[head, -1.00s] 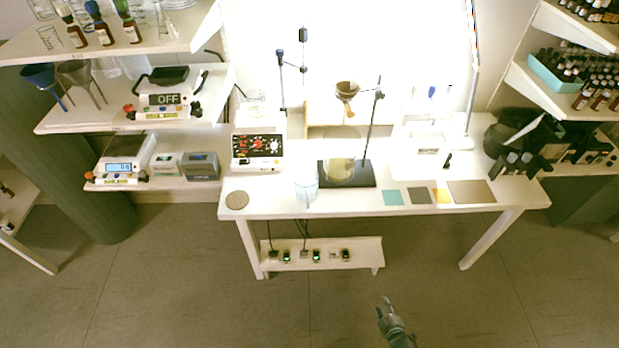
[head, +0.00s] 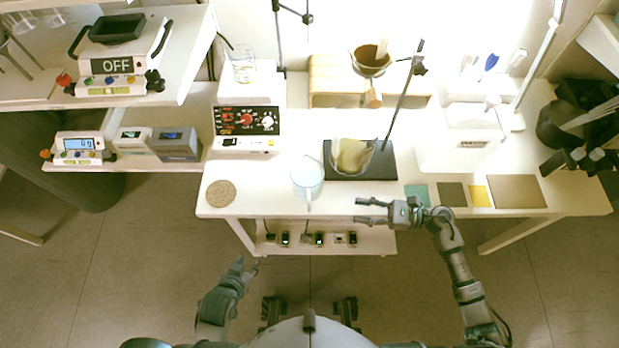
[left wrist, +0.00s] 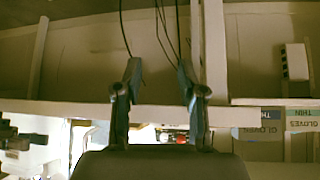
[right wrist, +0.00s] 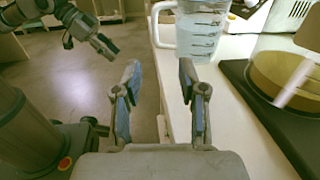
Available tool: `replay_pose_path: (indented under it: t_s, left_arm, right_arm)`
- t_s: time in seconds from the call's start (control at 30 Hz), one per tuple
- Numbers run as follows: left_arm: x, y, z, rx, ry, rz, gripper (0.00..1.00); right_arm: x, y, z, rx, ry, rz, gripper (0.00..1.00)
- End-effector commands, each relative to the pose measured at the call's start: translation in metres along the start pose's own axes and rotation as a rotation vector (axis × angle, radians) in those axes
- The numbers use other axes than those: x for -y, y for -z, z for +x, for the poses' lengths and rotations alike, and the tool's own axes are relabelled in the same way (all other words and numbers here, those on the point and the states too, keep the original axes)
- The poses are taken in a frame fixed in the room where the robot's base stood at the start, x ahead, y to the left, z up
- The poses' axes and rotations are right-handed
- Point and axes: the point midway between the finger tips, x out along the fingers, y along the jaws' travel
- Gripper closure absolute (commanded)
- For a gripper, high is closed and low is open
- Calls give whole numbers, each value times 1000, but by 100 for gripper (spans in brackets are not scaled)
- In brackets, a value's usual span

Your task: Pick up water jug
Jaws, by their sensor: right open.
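The water jug (head: 307,180) is clear with pale water in it. It stands on the white table near its front edge, its handle toward me. The right wrist view shows the jug (right wrist: 204,30) ahead, with measuring marks and its handle (right wrist: 158,24) at the left. My right gripper (head: 358,210) is open and empty at the table's front edge, to the right of the jug and apart from it. My left gripper (head: 250,267) is low in front of the table, and its fingers stand apart and empty in the left wrist view (left wrist: 159,75).
A glass vessel of yellowish liquid (head: 351,157) stands on a black stand base (head: 378,165) right of the jug. A round cork mat (head: 220,193) lies to its left. A control box (head: 246,126) stands behind. A lower shelf (head: 375,240) hangs under the table.

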Motion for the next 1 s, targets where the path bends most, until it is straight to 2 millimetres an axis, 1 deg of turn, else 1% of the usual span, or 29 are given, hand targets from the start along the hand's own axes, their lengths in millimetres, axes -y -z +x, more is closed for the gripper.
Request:
replay_pose_path:
  t_s: [0.03, 0.1, 0.2, 0.3, 0.4, 0.57, 0.77, 0.83, 0.9, 1.0]
  left_arm:
    - [1, -2, -2, 14, 1, 0, 60]
    - [2, -6, -3, 37, 3, 0, 60]
    - [2, -11, -4, 69, 5, -1, 60]
    - [2, -16, -6, 94, 7, -1, 60]
    - [2, -18, -7, 109, 8, -1, 60]
    - [3, -21, -8, 126, 9, -1, 60]
    - [5, -34, -16, 197, 15, -3, 60]
    - [5, -36, -16, 205, 15, -3, 60]
    - [5, -37, -16, 211, 15, -3, 60]
    - [6, -38, -16, 214, 15, -3, 60]
  right_arm:
    - [0, -4, 14, 6, -3, -3, 59]
    - [0, -3, 31, 6, -2, 0, 59]
    - [1, -3, 55, 6, 0, 1, 59]
    - [2, -2, 73, 7, 1, 3, 59]
    - [2, -2, 86, 6, 1, 5, 59]
    - [1, -2, 96, 5, 3, 6, 59]
    - [-6, -8, 126, 9, 2, 5, 59]
    - [-5, -6, 136, 7, 3, 7, 59]
    - [-5, -6, 142, 6, 3, 7, 59]
    - [-5, -6, 144, 4, 3, 6, 59]
